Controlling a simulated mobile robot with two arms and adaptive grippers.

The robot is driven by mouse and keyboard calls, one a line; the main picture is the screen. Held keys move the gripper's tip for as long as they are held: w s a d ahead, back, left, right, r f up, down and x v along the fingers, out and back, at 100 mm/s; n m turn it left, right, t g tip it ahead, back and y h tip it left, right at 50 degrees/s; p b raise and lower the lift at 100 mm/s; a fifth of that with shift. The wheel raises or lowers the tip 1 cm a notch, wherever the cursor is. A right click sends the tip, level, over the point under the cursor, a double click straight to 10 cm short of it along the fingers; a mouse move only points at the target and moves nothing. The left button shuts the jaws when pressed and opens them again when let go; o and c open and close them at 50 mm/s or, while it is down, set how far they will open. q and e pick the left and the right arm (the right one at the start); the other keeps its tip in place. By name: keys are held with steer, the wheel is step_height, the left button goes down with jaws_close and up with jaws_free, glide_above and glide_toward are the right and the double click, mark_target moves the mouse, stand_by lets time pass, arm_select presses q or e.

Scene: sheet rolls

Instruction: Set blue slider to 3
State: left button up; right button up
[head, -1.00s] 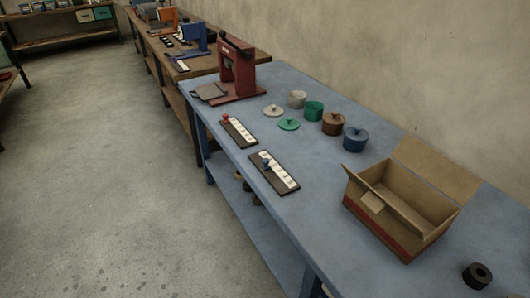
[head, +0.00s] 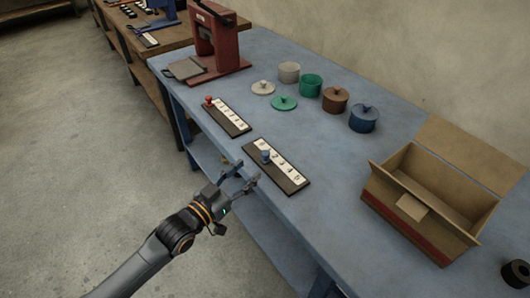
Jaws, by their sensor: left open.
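The blue slider (head: 266,156) is a small knob on a dark board with a white number strip (head: 284,164), lying near the front edge of the blue table. The knob stands toward the far-left end of its scale; its exact mark is too small to tell. My left gripper (head: 245,177) is open and empty, in front of the table edge, left of and nearer than the knob, apart from it. My right gripper is out of view.
A similar board with a red knob (head: 209,102) lies farther left. A red press (head: 214,38), lidded pots such as a blue one (head: 364,118), and an open cardboard box (head: 430,200) stand around.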

mark_target(263, 157)
arm_select(q)
steer(key=x, duration=0.8)
steer(key=shift+a, duration=0.1)
steer(key=shift+w+d+f, duration=0.1)
steer(key=shift+w+d, duration=0.2)
steer(key=shift+w, duration=0.1)
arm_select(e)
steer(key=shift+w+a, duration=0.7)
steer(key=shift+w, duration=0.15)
arm_select(q)
jaws_close()
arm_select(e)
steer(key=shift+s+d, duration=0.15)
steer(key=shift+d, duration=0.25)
arm_select(q)
steer(key=shift+s, duration=0.1)
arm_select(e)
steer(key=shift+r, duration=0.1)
